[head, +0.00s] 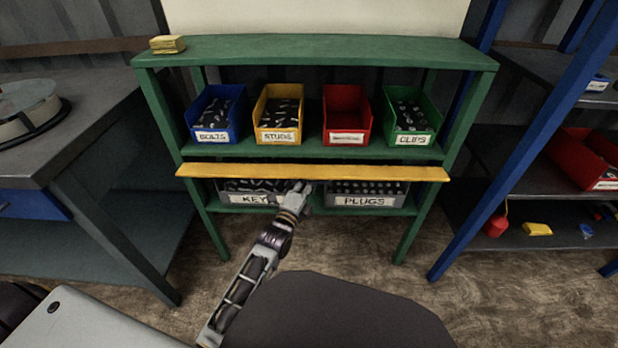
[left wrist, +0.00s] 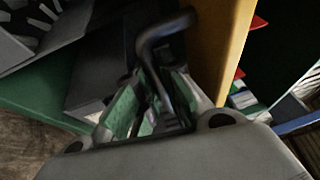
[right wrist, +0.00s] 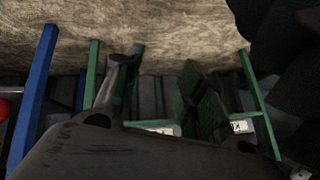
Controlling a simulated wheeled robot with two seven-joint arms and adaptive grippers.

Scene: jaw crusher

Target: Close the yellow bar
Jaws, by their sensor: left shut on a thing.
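The yellow bar (head: 313,172) runs level across the front of the green shelf rack, between its two lower shelves. It also shows at the upper right of the left wrist view (left wrist: 222,50). A dark bent handle (left wrist: 160,38) reaches from the bar's side down between the fingers of my left gripper (left wrist: 162,98). In the head view my left gripper (head: 299,188) is just below the middle of the bar, shut on the handle. My right gripper (right wrist: 162,85) shows only in its own wrist view, with its fingers apart and nothing between them.
The green rack (head: 320,49) holds blue, yellow, red and green bins above the bar. Grey bins (head: 364,201) labelled KEY and PLUGS sit behind and below it. A grey table (head: 60,130) stands left, a blue-post rack (head: 500,150) right. Bare floor lies in front.

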